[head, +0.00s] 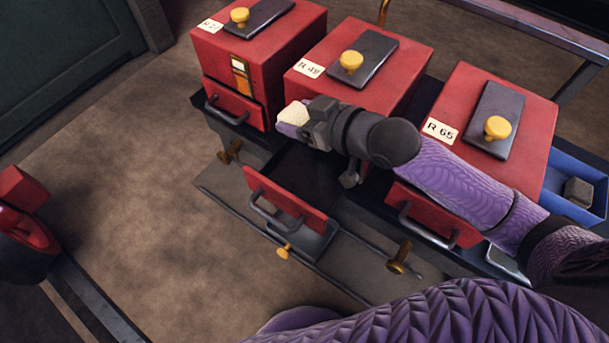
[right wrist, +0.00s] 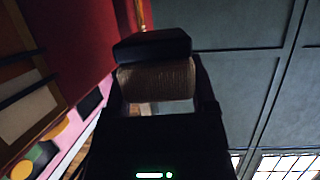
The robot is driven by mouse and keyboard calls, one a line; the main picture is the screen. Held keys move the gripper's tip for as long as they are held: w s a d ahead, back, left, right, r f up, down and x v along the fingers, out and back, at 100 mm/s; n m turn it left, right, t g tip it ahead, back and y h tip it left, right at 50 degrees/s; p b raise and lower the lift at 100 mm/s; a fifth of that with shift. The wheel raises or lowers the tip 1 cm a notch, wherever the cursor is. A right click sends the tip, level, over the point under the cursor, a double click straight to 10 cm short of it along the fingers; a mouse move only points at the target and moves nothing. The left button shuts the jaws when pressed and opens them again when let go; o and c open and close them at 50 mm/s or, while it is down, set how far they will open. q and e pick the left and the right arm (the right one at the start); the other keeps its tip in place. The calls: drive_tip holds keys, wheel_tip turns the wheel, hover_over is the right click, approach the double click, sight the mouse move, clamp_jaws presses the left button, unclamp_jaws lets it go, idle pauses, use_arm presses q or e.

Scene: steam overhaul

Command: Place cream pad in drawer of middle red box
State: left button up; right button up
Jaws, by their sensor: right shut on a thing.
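The middle red box (head: 345,85), labelled R 49, has its drawer (head: 287,205) pulled out toward me; its dark tray (head: 303,172) looks empty where I can see it. My right gripper (head: 299,122) is shut on the cream pad (head: 293,113) and holds it in front of the box, up and left of the open tray. My arm and gripper hide part of the box front. In the right wrist view the pad (right wrist: 156,80) looks brown in shadow between the dark fingers. My left gripper is not in view.
A left red box (head: 250,60) and a right red box (head: 480,150), labelled R 65, flank the middle one, their drawers looking shut. A blue tray (head: 568,165) holds a grey block at right. Brass knobs (head: 398,258) stick out below the drawers.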

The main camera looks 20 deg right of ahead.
drive_tip(key=n, duration=0.1)
hover_over(306, 180)
drive_tip(key=shift+g+y, duration=0.4)
wheel_tip(306, 180, down, 4)
drive_tip(key=shift+w+d+f+p, duration=0.1)
drive_tip(key=shift+p, duration=0.2)
wheel_tip(306, 180, down, 6)
drive_tip(key=b, duration=0.3)
drive_tip(key=shift+f+b, duration=0.15)
drive_tip(key=shift+b, duration=0.2)
wheel_tip(306, 180, down, 4)
drive_tip(key=shift+f+b, duration=0.1)
drive_tip(key=shift+b, duration=1.15)
drive_tip(key=shift+r, duration=0.2)
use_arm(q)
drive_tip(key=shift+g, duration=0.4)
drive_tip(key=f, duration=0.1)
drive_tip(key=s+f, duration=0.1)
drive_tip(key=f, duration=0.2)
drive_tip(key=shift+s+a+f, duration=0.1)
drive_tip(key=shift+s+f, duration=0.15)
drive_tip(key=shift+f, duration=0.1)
use_arm(e)
drive_tip(key=o, duration=1.3)
drive_tip(key=shift+c, duration=0.2)
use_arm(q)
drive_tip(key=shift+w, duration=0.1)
